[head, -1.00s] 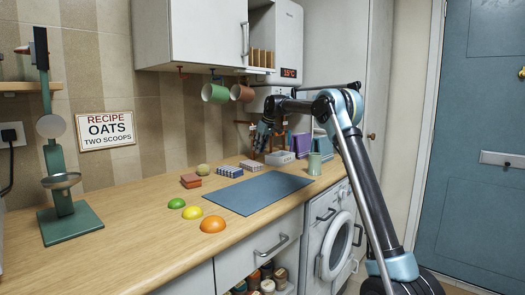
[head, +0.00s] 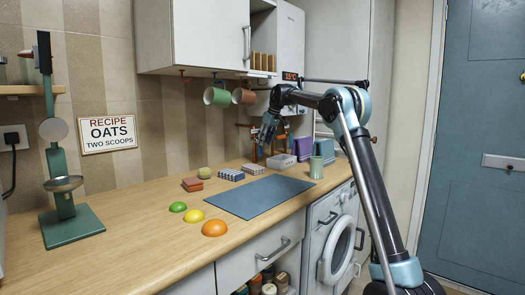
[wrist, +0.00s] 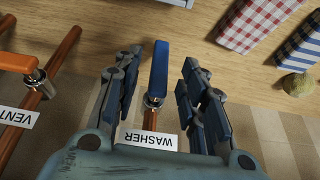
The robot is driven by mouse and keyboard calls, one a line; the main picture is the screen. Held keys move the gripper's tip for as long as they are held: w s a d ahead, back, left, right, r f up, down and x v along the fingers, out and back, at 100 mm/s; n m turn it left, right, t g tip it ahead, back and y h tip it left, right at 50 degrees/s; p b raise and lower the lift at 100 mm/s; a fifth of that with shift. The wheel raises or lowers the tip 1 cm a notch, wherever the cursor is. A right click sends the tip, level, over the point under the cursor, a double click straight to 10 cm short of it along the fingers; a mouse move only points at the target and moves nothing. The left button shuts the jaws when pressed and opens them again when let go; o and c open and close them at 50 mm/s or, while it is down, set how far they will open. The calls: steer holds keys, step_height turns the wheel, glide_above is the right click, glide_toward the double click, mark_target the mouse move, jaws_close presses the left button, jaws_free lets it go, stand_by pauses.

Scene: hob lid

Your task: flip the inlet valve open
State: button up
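A valve with a blue lever (wrist: 159,68) sits on a copper pipe, above a white label (wrist: 150,139) reading WASHER in the wrist view. The label does not say inlet. My gripper (wrist: 160,57) is open, with one finger on each side of the blue lever and a visible gap on both sides. It holds nothing. Whether the lever lies along the pipe or sticks out from it I cannot tell. In the head view my gripper (head: 267,130) hangs near the wall pipes at the back of the counter, and hides the valve there.
Checked boxes (wrist: 258,22) lie on the counter. In the head view, hanging mugs (head: 217,96) are to the left and a green cup (head: 316,167) stands below right.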

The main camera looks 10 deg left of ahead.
steer(key=shift+v, duration=2.55)
steer(key=s+d+r+m+h, duration=0.1)
steer(key=s+d+m, duration=0.1)
steer(key=s+d, duration=0.45)
steer(key=s+d+m, duration=0.1)
steer(key=s+d, duration=0.3)
steer(key=d, duration=0.6)
steer(key=s+d+f+m+h, duration=0.1)
steer(key=s+d+f+m, duration=0.3)
steer(key=s+d, duration=1.05)
steer(key=s+d+f+m, duration=0.1)
steer(key=s+d+f, duration=0.4)
steer(key=s+f, duration=0.5)
steer(key=s+d+f+m+h, duration=0.1)
steer(key=s+d+f, duration=0.4)
steer(key=s+f, duration=0.5)
steer(key=s+d+f+m+h, duration=0.1)
steer(key=s+d+f+m, duration=0.2)
steer(key=s+f, duration=0.7)
steer(key=s+d, duration=0.2)
steer(key=shift+s, duration=0.4)
